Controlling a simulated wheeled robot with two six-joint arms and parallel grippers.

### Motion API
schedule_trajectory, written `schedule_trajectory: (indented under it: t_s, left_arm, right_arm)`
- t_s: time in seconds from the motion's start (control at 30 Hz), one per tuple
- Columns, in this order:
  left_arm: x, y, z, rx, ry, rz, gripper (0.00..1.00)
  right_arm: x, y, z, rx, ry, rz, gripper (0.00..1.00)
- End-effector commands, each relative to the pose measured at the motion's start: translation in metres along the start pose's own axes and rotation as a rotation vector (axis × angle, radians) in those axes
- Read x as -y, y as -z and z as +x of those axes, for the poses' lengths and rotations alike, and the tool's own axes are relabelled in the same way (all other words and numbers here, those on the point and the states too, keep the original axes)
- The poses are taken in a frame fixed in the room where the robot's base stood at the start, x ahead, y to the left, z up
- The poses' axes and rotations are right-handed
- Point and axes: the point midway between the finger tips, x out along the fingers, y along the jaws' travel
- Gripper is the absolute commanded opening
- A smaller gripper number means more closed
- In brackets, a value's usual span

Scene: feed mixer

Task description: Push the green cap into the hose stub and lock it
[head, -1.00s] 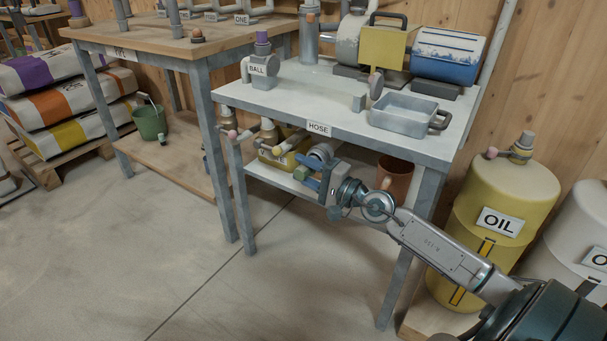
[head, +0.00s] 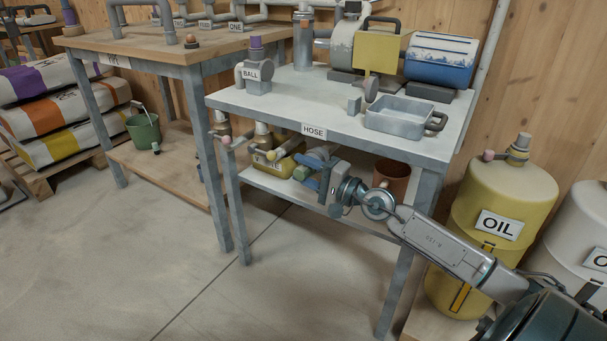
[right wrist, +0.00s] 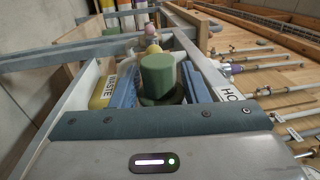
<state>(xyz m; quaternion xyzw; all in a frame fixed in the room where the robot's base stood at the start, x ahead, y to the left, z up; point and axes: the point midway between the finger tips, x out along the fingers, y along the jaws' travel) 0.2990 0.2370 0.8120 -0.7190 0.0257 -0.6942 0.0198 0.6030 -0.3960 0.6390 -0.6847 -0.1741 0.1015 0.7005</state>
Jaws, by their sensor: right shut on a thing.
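The green cap (right wrist: 158,76) stands between the blue fingers of my right gripper (right wrist: 160,92) in the right wrist view. The gripper is shut on it. In the head view my right gripper (head: 316,176) is below the front edge of the white-topped table, under the HOSE label (head: 314,132). A grey-green round part shows just behind the fingers there; the fingers partly cover it. My left gripper is not in view.
The table (head: 420,148) is close above the gripper. A yellow container (head: 268,168) stands left of it on the lower shelf, and a brown pot (head: 392,178) right of it. A yellow OIL drum (head: 490,240) stands at the right. The floor in front is clear.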

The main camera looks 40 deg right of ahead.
Motion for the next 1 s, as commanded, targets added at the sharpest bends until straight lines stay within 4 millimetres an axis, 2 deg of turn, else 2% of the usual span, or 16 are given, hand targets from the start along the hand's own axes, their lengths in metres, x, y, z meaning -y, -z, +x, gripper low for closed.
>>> schedule_trajectory:
  t_s: [0.43,0.47,0.57,1.0]
  left_arm:
    - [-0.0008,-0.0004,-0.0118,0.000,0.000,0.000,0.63]
    - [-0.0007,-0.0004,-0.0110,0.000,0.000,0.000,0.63]
    - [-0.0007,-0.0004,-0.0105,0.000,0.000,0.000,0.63]
    - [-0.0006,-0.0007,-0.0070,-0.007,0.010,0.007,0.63]
  right_arm:
    - [0.0001,0.0086,0.0000,-0.001,0.001,-0.002,0.16]
    - [0.0008,0.0086,0.0001,-0.001,0.001,-0.002,0.45]
    - [0.0010,0.0084,0.0001,-0.001,0.001,-0.001,0.65]
    - [0.0004,0.0080,-0.0001,0.000,0.000,0.000,0.67]
